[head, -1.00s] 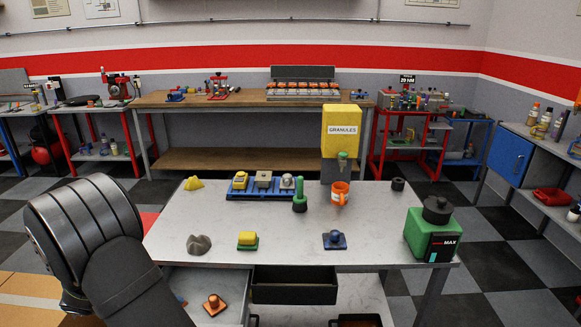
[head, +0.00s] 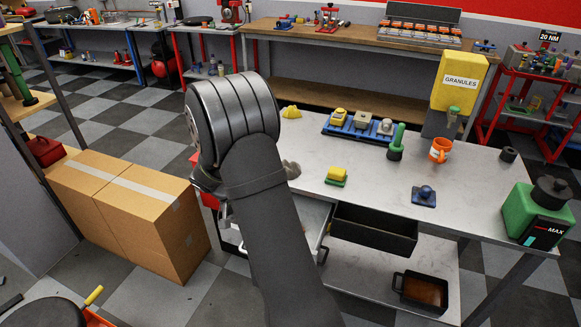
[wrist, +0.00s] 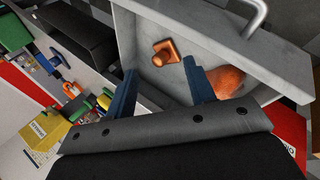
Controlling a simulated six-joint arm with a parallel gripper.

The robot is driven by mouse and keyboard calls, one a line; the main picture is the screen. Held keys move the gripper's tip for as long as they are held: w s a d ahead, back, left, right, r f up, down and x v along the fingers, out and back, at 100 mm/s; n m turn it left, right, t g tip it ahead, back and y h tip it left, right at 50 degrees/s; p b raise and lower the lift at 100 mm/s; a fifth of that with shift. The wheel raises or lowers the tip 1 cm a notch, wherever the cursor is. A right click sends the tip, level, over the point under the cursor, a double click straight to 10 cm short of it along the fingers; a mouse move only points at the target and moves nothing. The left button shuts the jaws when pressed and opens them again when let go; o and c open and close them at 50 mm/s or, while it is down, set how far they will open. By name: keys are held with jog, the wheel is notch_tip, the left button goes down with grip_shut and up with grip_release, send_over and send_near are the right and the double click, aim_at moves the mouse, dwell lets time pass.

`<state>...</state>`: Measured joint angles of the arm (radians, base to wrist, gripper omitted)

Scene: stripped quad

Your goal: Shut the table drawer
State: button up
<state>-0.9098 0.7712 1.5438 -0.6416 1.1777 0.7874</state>
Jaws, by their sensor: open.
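The light grey table drawer (wrist: 262,62) is pulled out, with its metal handle (wrist: 256,14) at the top of the wrist view. In the head view only a strip of the drawer (head: 316,222) shows beside my arm. Inside lie an orange knobbed piece (wrist: 165,52) and a rounder orange lump (wrist: 228,80), partly behind a finger. My gripper (wrist: 160,66) is open, its two blue fingers apart over the drawer, with nothing visible between them. I cannot tell whether the fingers touch the drawer. The gripper is hidden in the head view.
The grey table (head: 460,185) carries a yellow-green block (head: 336,175), a blue knobbed piece (head: 424,196), an orange mug (head: 440,150) and a green machine (head: 536,217). A black open box (head: 375,230) hangs beside the drawer. Cardboard boxes (head: 130,205) stand on the floor at left.

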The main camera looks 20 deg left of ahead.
jog(key=shift+a, duration=0.15)
jog(key=c, duration=0.4)
jog(key=a+n+t, duration=0.2)
jog(key=a+n, duration=0.1)
jog(key=shift+s+r+t, duration=0.2)
jog(key=shift+s+t, duration=0.1)
jog(key=shift+s, duration=0.1)
grip_shut()
jog(key=s+a+f+n+t+y, duration=0.25)
jog(key=s+f+n+t, duration=0.5)
jog(key=n, duration=0.65)
jog(key=s+a+f+n+t+y, duration=0.25)
jog(key=s+f+n+t, duration=0.2)
jog(key=s+n, duration=0.75)
jog(key=w+n+y, duration=0.1)
jog(key=w, duration=1.4)
jog(key=shift+f, duration=0.4)
